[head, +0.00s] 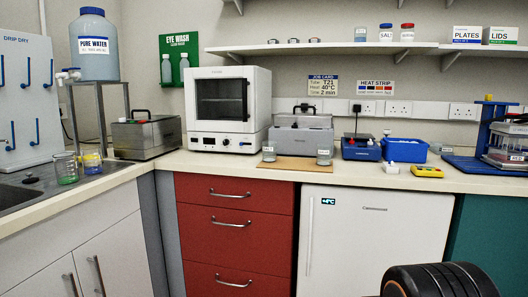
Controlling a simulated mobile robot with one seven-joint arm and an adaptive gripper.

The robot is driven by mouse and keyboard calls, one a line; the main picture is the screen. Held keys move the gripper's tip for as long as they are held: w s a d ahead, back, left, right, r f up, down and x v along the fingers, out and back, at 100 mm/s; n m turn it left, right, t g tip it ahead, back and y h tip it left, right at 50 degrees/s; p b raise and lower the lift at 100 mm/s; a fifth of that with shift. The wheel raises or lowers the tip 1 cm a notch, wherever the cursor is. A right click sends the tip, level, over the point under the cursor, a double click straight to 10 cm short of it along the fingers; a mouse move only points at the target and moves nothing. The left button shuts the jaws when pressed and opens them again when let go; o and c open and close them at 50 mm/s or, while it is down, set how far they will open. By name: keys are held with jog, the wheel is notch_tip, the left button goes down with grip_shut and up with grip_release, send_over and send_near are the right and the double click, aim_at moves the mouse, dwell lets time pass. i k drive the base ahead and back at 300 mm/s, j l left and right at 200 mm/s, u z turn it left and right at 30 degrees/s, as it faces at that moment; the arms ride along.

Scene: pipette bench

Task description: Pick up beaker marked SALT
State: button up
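A small container with a blue top and a white label reading about "SALT" (386,33) stands upright on the upper wall shelf, between a bluish jar (361,33) and a red-capped jar (407,33). Two small clear beakers stand at the front of a wooden board on the counter, the left beaker (269,152) and the right beaker (324,156). Both carry small labels that I cannot read. A dark ribbed part, probably of my arm, shows at the bottom right. No gripper fingers are in view.
A grey lidded unit (300,135) stands behind the two beakers. A white oven (228,105) is to its left. A blue heater (360,148), a blue bin (405,149) and a yellow device (428,171) are to its right. The front counter strip (225,163) is clear.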

aim_at(269, 147)
jog(key=i+l, duration=0.45)
jog(key=l, duration=0.15)
jog(key=i+l, duration=0.95)
jog(key=l, duration=0.25)
